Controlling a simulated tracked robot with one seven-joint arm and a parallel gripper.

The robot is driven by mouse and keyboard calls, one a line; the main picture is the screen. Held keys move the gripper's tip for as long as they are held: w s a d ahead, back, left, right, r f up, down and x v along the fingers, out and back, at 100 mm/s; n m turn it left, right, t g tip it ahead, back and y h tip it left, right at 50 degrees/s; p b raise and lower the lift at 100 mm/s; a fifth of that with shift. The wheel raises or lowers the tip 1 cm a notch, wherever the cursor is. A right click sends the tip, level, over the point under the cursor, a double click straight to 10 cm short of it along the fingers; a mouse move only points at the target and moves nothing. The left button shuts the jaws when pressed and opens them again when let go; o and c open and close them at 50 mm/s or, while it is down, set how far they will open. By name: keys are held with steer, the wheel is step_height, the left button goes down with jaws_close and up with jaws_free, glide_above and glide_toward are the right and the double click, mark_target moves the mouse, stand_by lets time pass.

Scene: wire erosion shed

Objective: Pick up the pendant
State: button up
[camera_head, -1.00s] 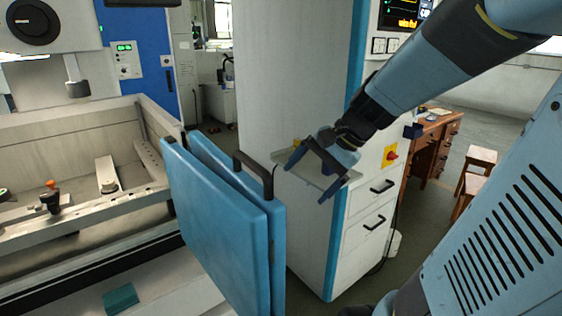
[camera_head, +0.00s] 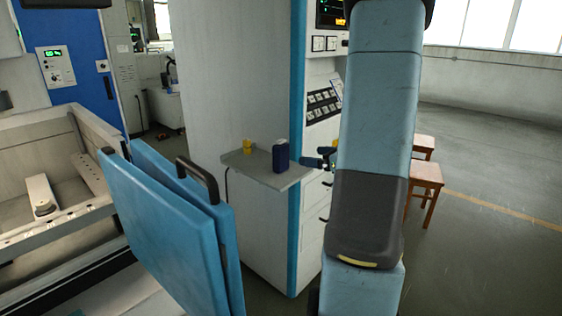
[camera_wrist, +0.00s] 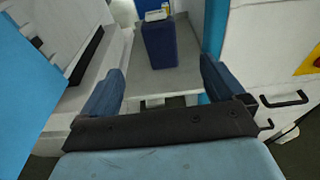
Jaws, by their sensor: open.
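A dark blue block-like item with a pale top (camera_head: 281,157) stands upright on a small grey shelf (camera_head: 247,172). A small yellow item (camera_head: 248,147) is further back on it. I cannot tell for sure which is the pendant; the blue one is the more prominent. In the wrist view the blue item (camera_wrist: 159,45) stands on the shelf (camera_wrist: 150,82), ahead of and between the two fingers of my gripper (camera_wrist: 162,85). The gripper is open and empty, apart from the item. In the head view my arm hides most of the gripper (camera_head: 320,162), right of the shelf.
The shelf is fixed to a tall white cabinet (camera_head: 232,75) with a blue edge strip. Blue door panels (camera_head: 175,215) with a black handle stand in front at left, near the shelf. Wooden stools (camera_head: 426,175) stand at right on open floor.

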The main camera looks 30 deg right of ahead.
mark_target(285, 153)
steer(key=x, duration=0.8)
steer(key=shift+w+d+f, duration=0.15)
steer(key=shift+w+d, duration=0.05)
steer(key=shift+x, duration=2.65)
steer(key=shift+s+a+f, duration=0.1)
steer(key=shift+a, duration=0.05)
steer(key=c, duration=1.3)
